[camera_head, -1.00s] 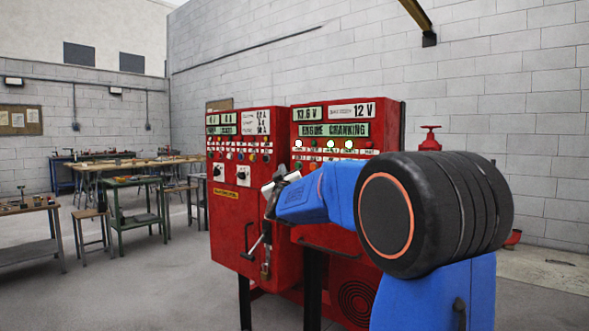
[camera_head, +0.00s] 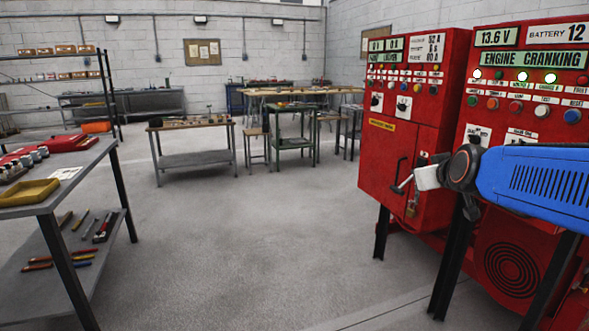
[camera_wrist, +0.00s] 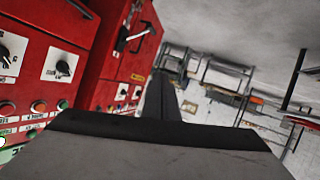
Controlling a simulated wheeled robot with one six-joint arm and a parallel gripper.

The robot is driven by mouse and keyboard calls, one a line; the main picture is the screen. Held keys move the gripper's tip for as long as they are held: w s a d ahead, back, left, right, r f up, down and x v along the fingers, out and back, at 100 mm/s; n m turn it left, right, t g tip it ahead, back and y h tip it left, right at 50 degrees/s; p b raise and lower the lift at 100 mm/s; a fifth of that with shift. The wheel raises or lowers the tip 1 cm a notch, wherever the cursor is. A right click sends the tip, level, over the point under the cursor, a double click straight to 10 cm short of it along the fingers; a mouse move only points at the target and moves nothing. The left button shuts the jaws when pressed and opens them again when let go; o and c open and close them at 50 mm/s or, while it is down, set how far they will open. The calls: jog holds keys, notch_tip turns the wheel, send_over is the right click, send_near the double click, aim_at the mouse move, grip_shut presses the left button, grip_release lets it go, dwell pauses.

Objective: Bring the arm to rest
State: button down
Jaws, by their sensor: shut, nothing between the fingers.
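My blue arm (camera_head: 535,185) reaches in from the right edge of the head view, in front of the red pump control panels. The left red cabinet (camera_head: 405,155) stands behind the wrist in the head view. I cannot tell the exact gap between them.
The right red cabinet (camera_head: 520,120) shows "ENGINE CRANKING" and lit lamps. The left cabinet has a black door handle (camera_head: 400,174). The floor (camera_head: 260,240) between is clear.

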jog(key=s+a+f+g, duration=0.1)
jog(key=s+f+g, duration=0.2)
jog(key=s+f, duration=0.3)
jog(key=s+a+f+m+g, duration=0.1)
jog(key=s+f, duration=0.6)
jog(key=s, duration=0.8)
jog(key=s+a+f+m+g, duration=0.1)
jog(key=s+a+f+g, duration=0.1)
jog(key=s+f+g, duration=0.2)
jog(key=s+f, duration=0.3)
jog(key=s, duration=0.3)
jog(key=shift+s+f+g+y, duration=0.25)
jog(key=shift+s+g+y, duration=0.05)
jog(key=shift+s+y, duration=0.1)
